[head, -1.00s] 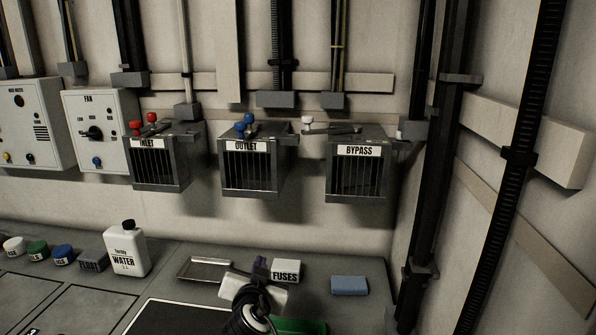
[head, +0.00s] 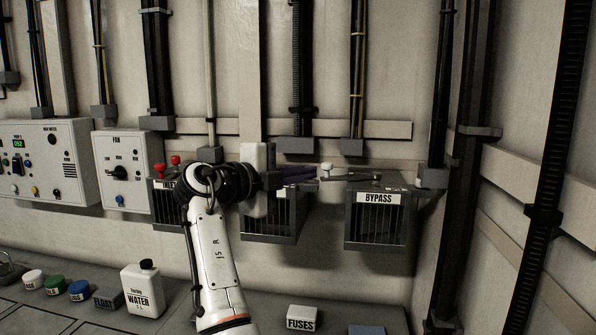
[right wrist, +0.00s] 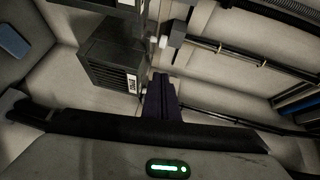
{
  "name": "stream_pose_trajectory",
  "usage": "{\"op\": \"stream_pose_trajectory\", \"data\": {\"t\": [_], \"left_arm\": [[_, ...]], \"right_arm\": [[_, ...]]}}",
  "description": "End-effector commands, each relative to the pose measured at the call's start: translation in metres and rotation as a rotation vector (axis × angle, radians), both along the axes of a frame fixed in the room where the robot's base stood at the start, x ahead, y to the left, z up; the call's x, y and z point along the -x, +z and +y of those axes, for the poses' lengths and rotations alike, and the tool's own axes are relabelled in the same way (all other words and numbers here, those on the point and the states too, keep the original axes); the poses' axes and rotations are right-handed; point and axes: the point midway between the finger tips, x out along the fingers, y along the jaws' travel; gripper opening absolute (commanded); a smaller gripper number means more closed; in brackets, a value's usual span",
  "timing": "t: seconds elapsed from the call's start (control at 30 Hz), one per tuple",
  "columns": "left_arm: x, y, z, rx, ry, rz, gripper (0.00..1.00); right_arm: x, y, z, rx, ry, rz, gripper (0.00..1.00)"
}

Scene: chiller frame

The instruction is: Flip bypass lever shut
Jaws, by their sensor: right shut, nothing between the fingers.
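The bypass box (head: 378,226) hangs on the wall at the right in the head view. Its lever (head: 352,177) lies low across the top, with a white knob (head: 326,169) at its left end. My right gripper (head: 312,172) is raised in front of the outlet box (head: 268,222). Its purple fingers are shut and empty, pointing right, with their tips close to the knob; I cannot tell whether they touch. My left gripper is not in view.
The inlet box (head: 167,205) with red knobs is partly behind my right arm, which also hides the outlet's knobs. Vertical conduits (head: 470,150) stand right of the bypass box. On the bench below are a water bottle (head: 143,290) and a fuses box (head: 301,318).

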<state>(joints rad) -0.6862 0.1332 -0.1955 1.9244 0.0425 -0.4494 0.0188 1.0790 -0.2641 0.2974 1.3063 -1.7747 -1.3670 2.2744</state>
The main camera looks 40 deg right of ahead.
Motion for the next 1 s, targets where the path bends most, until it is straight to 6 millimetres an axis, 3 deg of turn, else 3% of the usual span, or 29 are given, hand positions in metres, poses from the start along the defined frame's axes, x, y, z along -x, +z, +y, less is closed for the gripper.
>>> {"op": "stream_pose_trajectory", "data": {"t": [0.1,0.3,0.6,1.0], "left_arm": [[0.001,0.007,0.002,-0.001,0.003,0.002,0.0],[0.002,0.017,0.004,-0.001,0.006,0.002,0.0],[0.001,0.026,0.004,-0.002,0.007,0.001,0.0],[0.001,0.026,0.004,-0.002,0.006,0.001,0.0]], "right_arm": [[-0.002,0.0,-0.028,0.0,-0.003,0.003,0.0],[-0.01,-0.003,-0.066,0.0,0.0,0.005,0.0],[-0.033,-0.01,-0.083,0.001,0.001,0.003,0.0],[-0.036,-0.012,-0.086,0.001,0.001,0.002,0.0]]}}
